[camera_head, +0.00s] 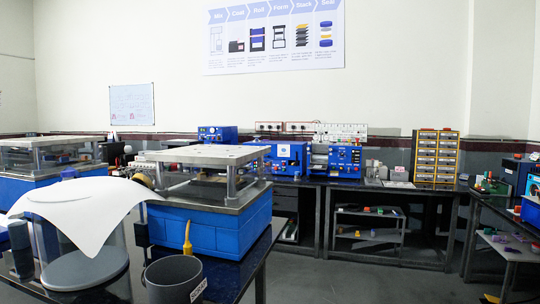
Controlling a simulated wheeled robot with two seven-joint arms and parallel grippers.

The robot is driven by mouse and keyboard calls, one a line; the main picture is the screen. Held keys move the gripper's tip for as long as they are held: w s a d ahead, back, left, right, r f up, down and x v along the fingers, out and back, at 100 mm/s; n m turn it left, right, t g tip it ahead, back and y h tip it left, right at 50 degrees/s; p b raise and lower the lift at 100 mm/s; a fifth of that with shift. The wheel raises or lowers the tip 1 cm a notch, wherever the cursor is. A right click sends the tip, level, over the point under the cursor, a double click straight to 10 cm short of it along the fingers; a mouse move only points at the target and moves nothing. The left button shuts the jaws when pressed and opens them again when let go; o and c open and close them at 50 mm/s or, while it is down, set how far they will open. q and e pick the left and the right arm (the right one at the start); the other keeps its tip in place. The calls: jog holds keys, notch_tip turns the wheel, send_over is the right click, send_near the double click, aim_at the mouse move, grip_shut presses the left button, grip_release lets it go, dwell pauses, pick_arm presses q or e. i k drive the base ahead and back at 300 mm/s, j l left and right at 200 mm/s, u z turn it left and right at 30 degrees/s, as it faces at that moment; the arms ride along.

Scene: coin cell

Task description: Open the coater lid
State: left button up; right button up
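Neither of my grippers is in view. No machine here is clearly labelled as the coater. A blue machine (205,232) with a flat grey top plate (206,155) on metal posts stands on the dark table in the middle left. A similar blue-based machine (42,163) stands behind it at the far left. More blue machines, including one with a front panel (344,160), stand on the back bench. From here I cannot tell which one has the coater lid, or whether that lid is open or shut.
A white sheet (85,207) drapes over a clear round container (85,268) at the near left. A dark grey bucket (175,281) stands beside it. A drawer cabinet (436,157) is on the back bench (395,187). Open floor (340,277) lies at centre right.

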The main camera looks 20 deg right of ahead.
aim_at(279, 150)
jog(key=i+l+z, duration=0.8)
jog(key=i+l, duration=0.15)
jog(key=i+l+z, duration=0.1)
jog(key=i, duration=1.05)
jog(key=i+l+z, duration=0.15)
jog(key=i, duration=1)
jog(key=i+j+u, duration=0.15)
jog(key=i+u, duration=0.2)
jog(key=i, duration=0.15)
jog(key=i+u, duration=0.35)
jog(key=i, duration=0.15)
jog(key=i+l+u, duration=0.15)
jog(key=i+u, duration=0.15)
jog(key=i, duration=0.25)
jog(key=i+l+u, duration=0.35)
jog(key=i+u, duration=0.5)
jog(key=i, duration=1.3)
